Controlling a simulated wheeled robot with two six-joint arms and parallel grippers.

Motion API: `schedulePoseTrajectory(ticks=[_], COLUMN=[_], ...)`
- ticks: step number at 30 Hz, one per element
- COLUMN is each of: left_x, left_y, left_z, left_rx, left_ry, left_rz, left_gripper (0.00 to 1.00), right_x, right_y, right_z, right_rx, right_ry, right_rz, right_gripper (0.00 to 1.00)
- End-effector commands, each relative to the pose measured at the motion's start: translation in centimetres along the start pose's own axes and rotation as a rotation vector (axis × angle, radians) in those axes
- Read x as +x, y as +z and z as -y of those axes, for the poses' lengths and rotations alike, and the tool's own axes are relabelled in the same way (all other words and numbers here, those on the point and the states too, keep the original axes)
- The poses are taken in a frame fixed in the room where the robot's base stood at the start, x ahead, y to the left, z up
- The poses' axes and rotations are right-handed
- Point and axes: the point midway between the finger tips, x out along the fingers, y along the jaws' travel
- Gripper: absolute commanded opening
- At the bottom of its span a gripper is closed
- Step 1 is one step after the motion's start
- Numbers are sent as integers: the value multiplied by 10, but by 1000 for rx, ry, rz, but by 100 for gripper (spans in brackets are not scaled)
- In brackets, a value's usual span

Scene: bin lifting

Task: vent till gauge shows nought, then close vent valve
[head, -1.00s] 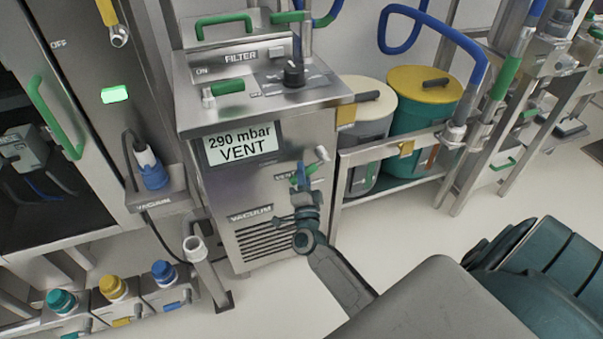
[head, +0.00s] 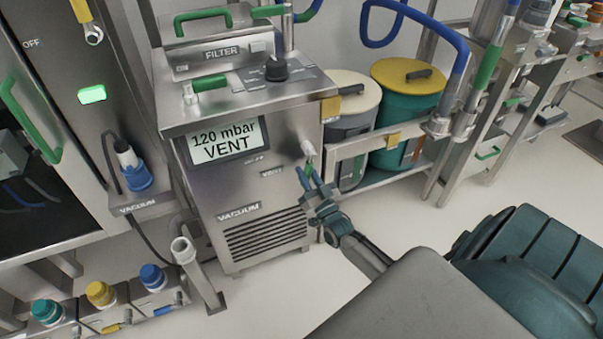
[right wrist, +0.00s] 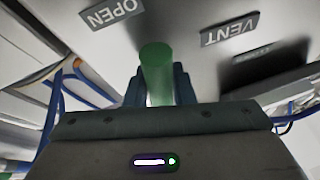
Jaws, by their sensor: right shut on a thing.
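The vacuum unit's display (head: 224,140) is the gauge and reads 120 mbar VENT. The vent valve is on the front panel, right of the VENT label (head: 271,172). Its green handle shows between my fingers in the right wrist view (right wrist: 156,66), near an OPEN label (right wrist: 111,12). My right gripper (head: 309,178) is shut on this handle. The fingers partly cover the handle in the head view. My left gripper is not in view.
The steel vacuum unit (head: 200,188) carries a FILTER box (head: 212,58) and a black knob (head: 276,69). Lidded bins (head: 405,100) stand on a shelf to its right. A blue hose loops above them. Colored caps (head: 100,293) sit low at left.

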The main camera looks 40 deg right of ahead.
Motion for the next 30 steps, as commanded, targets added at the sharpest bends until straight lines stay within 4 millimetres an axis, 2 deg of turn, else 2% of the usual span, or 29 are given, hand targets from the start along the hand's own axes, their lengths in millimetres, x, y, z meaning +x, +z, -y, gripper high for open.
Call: schedulePoseTrajectory(ticks=[12, 28, 29, 30], left_x=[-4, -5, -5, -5], left_y=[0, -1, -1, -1], left_z=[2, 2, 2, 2], left_rx=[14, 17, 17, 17], left_ry=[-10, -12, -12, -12], left_rz=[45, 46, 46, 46], left_gripper=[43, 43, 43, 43], right_x=[-3, -3, -3, -3], right_y=[-1, -2, -2, -2], right_z=[-14, -15, -15, -15], right_rx=[-167, -189, -189, -188], right_ry=[-67, -76, -76, -76], right_rz=[39, 43, 43, 43], right_gripper=[0, 0, 24, 32])
